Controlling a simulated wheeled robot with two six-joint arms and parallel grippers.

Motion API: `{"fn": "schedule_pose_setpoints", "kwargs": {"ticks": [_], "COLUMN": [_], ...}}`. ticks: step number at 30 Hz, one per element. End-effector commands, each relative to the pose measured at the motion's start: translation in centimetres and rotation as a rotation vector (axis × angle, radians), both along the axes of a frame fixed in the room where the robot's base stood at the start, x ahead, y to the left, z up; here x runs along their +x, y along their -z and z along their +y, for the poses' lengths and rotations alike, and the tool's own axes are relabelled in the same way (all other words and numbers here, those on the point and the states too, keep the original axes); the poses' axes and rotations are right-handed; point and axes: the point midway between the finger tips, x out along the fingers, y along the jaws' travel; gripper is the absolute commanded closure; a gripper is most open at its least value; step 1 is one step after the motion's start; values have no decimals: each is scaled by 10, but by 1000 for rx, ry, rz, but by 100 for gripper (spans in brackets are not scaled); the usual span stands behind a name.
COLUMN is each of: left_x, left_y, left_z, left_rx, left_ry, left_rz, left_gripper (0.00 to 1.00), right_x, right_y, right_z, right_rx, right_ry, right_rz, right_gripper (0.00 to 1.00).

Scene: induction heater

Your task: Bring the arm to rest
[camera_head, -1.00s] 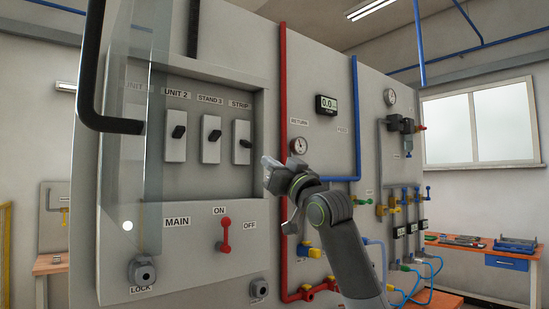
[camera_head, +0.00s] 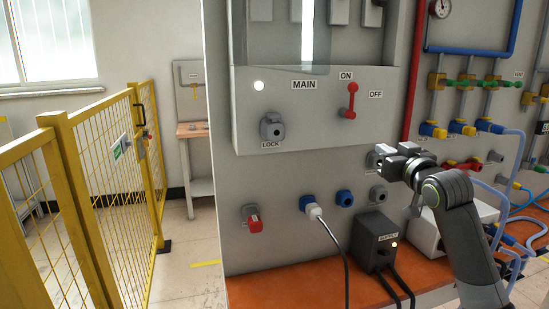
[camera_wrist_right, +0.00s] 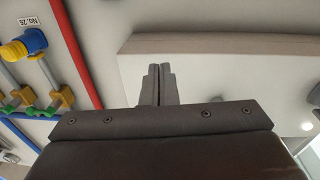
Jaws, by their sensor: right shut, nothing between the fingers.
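My right gripper (camera_head: 388,158) is in front of the grey panel at the right of the head view, with the arm rising from the lower right. In the right wrist view its two fingers (camera_wrist_right: 158,85) are together with nothing between them. The panel surface lies beyond the fingertips, and nothing is held. My left gripper is not in view.
The grey panel carries a red MAIN lever (camera_head: 350,101), a LOCK knob (camera_head: 272,127) and several sockets. A black supply box (camera_head: 376,241) with cables stands on the orange bench (camera_head: 270,290). Pipes with valves are at right. A yellow fence (camera_head: 90,195) stands left.

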Motion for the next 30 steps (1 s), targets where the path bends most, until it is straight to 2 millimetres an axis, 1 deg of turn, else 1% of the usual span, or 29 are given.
{"fn": "schedule_pose_setpoints", "kwargs": {"ticks": [1, 2, 3, 5, 6, 8, 9, 11, 12, 14, 15, 17, 18, 20, 21, 23, 24, 26, 27, 30], "left_x": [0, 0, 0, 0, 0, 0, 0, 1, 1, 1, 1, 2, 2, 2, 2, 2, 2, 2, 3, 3], "left_y": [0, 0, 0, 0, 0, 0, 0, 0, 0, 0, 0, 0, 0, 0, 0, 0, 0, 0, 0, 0], "left_z": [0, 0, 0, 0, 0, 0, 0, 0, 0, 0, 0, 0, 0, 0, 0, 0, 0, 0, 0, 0], "left_rx": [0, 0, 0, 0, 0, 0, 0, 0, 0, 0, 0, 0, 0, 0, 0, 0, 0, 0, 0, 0], "left_ry": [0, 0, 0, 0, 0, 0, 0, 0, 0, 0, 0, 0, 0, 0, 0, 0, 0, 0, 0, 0], "left_rz": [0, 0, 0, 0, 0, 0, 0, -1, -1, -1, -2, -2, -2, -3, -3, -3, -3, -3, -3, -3], "left_gripper": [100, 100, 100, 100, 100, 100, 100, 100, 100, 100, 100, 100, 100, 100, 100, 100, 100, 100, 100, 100], "right_x": [-7, -12, -20, -34, -45, -63, -77, -99, -115, -140, -158, -187, -206, -237, -257, -290, -311, -341, -359, -399], "right_y": [40, 61, 88, 128, 154, 191, 214, 247, 268, 298, 316, 342, 357, 378, 391, 408, 417, 429, 434, 444], "right_z": [0, -1, -2, -4, -4, -7, -8, -11, -12, -15, -17, -19, -21, -24, -25, -28, -29, -31, -32, -34], "right_rx": [-13, -23, -33, -50, -60, -75, -84, -94, -102, -112, -118, -127, -131, -137, -141, -145, -148, -152, -154, -157], "right_ry": [9, 16, 25, 38, 46, 61, 70, 85, 96, 112, 123, 140, 151, 170, 183, 203, 217, 236, 250, 278], "right_rz": [61, 95, 140, 208, 252, 319, 364, 432, 475, 542, 586, 653, 698, 764, 809, 876, 918, 980, 1016, 1095], "right_gripper": [100, 100, 100, 100, 100, 100, 100, 100, 100, 100, 100, 100, 100, 100, 100, 100, 100, 100, 100, 100]}}
